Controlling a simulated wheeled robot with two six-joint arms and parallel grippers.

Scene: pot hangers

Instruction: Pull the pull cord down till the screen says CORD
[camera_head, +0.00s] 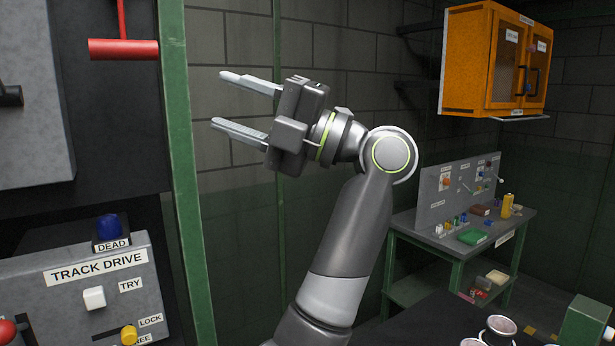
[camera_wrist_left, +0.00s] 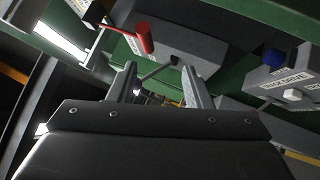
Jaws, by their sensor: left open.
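The pull cord (camera_head: 122,48) hangs at the upper left of the head view, a red crossbar handle on a thin red cord that runs out of the top edge. Its red handle (camera_wrist_left: 145,38) also shows in the left wrist view, beyond and above the fingertips. My left gripper (camera_head: 218,100) is open and empty, its fingers pointing left toward the handle and apart from it. Its two fingers also show in the wrist view (camera_wrist_left: 158,82). No screen text reading CORD shows. My right gripper is not in view.
A green post (camera_head: 180,170) stands between handle and gripper in the head view. Below the handle is a grey TRACK DRIVE panel (camera_head: 80,300) with a blue lamp (camera_head: 108,227) labelled DEAD.

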